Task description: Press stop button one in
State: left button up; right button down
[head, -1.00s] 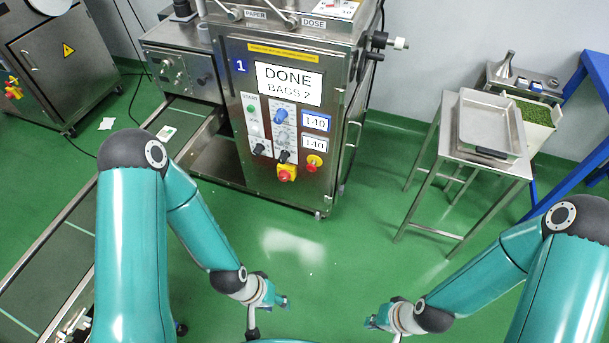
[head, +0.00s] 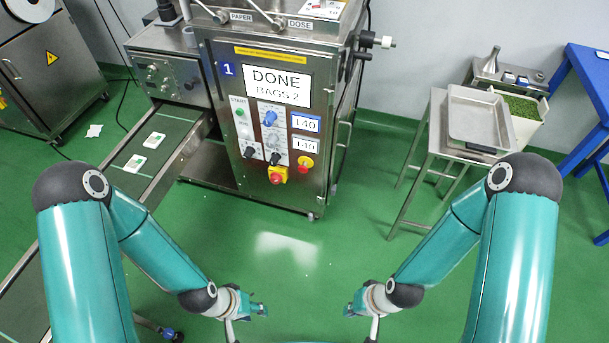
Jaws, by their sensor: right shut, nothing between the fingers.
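Machine 1 (head: 262,210) is a steel cabinet with a blue "1" plate and a display (head: 277,85) reading "DONE BAGS 2". Low on its front panel is a red button on a yellow box (head: 278,175). A second red knob on a round yellow plate (head: 305,163) sits to its upper right. I cannot read which one is the stop button. Whether either is pressed in does not show. My left gripper (head: 261,309) and right gripper (head: 349,309) are in front of the machine, low in the picture, apart from it. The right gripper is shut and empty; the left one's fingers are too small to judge.
A conveyor (head: 165,133) with two white-and-green packs runs at the left. A steel side table (head: 434,150) with a tray (head: 480,118) stands at the right, near a blue frame (head: 580,95). The green floor before the machine is clear.

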aim_at(303, 169)
jog(key=u, duration=0.05)
jog(key=i, duration=0.95)
jog(key=z, duration=0.05)
